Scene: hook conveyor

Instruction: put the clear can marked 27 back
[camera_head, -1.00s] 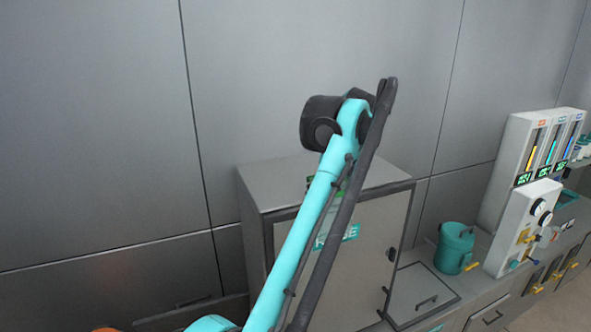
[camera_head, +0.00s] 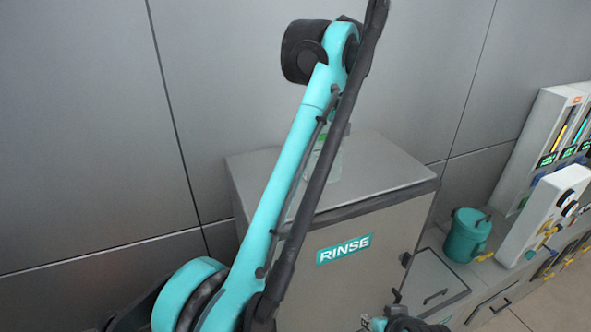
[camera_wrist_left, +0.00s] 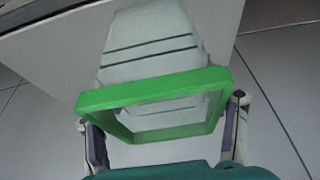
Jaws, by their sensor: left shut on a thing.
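A clear can (camera_wrist_left: 155,45) with a green rim (camera_wrist_left: 150,90) fills the middle of the left wrist view. My left gripper (camera_wrist_left: 165,133) is shut on it at the green-rimmed end, one finger on each side. In the head view the can (camera_head: 333,165) shows in part behind my teal arm, over the top of the rinse cabinet (camera_head: 385,165). I cannot tell whether it touches that top. No number is readable on it. My left gripper is hidden by the arm in the head view.
The cabinet door bears a RINSE label (camera_head: 344,249). A teal lidded canister (camera_head: 466,238) stands right of it, beside a hatch with a handle (camera_head: 436,290). A white control panel (camera_head: 543,215) and a gauge unit (camera_head: 548,130) are farther right. Grey wall panels stand behind.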

